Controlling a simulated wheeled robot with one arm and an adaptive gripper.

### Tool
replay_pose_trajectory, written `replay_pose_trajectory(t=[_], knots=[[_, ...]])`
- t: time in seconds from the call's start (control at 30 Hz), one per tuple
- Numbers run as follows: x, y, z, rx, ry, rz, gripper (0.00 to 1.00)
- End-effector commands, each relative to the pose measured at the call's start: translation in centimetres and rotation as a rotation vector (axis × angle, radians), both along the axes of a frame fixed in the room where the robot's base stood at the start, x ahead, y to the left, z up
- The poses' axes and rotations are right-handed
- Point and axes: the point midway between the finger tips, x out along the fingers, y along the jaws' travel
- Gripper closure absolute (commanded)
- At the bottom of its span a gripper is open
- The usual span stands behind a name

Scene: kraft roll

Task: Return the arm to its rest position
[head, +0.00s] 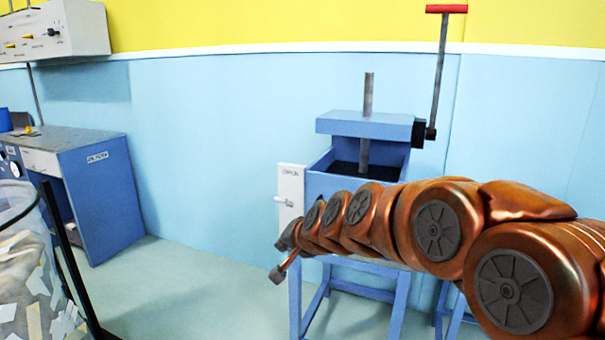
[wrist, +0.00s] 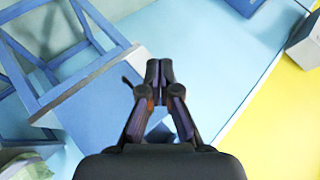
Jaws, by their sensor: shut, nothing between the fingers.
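My arm, copper with dark round joint caps, reaches in from the right edge of the head view and extends toward the left. My gripper (wrist: 159,70) shows in the wrist view with its two dark fingertips together and nothing between them. In the head view the arm's end lies in front of the blue press stand, and the fingers are too small to make out there.
A blue press (head: 365,127) with an upright screw and a red-handled crank (head: 440,70) stands behind my arm. A blue desk (head: 100,190) is at the left. A clear bin of paper scraps (head: 30,270) is at the lower left. Pale floor (head: 200,285) lies open between.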

Motion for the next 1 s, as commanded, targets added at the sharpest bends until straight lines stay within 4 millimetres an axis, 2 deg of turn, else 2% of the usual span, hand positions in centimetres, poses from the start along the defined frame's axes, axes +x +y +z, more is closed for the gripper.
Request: replay_pose_trajectory(t=[0.03, 0.17, 0.37, 0.7, 0.8, 0.9, 1.0], knots=[[-2.0, -1.1, 1.0, -0.042, 0.027, 0.032, 1.0], [-7.6, -3.8, 0.7, -0.158, 0.121, 0.124, 1.0], [-17.1, -9.0, 0.2, -0.332, 0.29, 0.248, 1.0], [-34.2, -18.5, 0.4, -0.56, 0.637, 0.391, 1.0], [-38.1, -20.4, 0.7, -0.594, 0.721, 0.414, 1.0], [-40.7, -21.6, 0.8, -0.613, 0.784, 0.43, 1.0], [-41.9, -22.2, 0.9, -0.623, 0.81, 0.437, 1.0]])
